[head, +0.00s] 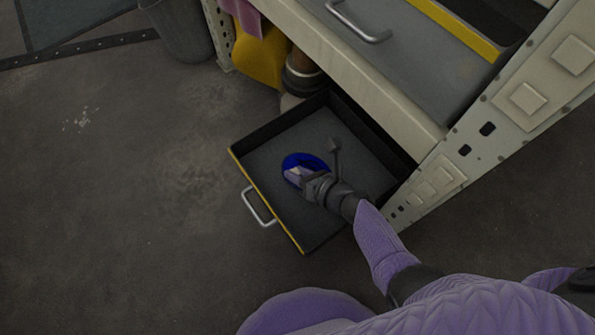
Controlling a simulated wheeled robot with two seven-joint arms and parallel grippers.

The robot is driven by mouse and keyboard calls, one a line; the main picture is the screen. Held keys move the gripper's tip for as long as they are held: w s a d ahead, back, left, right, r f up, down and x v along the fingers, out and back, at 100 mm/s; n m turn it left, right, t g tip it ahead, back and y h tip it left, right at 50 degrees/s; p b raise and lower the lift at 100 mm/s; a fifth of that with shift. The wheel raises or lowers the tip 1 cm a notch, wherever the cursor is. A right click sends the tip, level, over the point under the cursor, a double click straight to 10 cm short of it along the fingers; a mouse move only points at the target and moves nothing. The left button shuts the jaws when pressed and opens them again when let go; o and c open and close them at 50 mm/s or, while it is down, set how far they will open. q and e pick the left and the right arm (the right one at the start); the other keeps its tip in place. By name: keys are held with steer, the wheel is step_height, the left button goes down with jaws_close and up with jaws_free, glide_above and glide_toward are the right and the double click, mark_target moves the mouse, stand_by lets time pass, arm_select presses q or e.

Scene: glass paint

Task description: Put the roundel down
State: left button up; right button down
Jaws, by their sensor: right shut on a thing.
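The roundel (301,160) is a small, round, deep blue piece inside the open drawer (262,157), near its middle. My right gripper (299,175) reaches in from the lower right and is shut on the roundel's near side. The gripper hides part of the roundel. I cannot tell whether the roundel touches the drawer floor or is held just above it. My left gripper is not in view.
The drawer has dark walls, a yellow front edge and a metal handle (258,207). The shelf unit's post (470,140) and worktop stand close at the right. A yellow container (259,60) and a grey bin (180,30) are behind. The floor at left is clear.

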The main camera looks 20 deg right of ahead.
steer(key=shift+c, duration=2.2)
jaws_free()
steer(key=shift+f, duration=0.1)
steer(key=shift+s+d+r, duration=0.1)
steer(key=shift+r, duration=0.2)
steer(key=p+v, duration=0.3)
steer(key=v, duration=0.2)
steer(key=shift+r+p, duration=0.25)
steer(key=shift+p, duration=0.15)
arm_select(q)
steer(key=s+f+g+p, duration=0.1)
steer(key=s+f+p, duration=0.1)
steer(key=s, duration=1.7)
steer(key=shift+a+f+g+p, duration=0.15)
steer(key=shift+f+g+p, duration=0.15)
steer(key=shift+p, duration=0.2)
arm_select(e)
steer(key=v, duration=0.6)
steer(key=shift+s+f, duration=0.25)
steer(key=shift+s, duration=0.05)
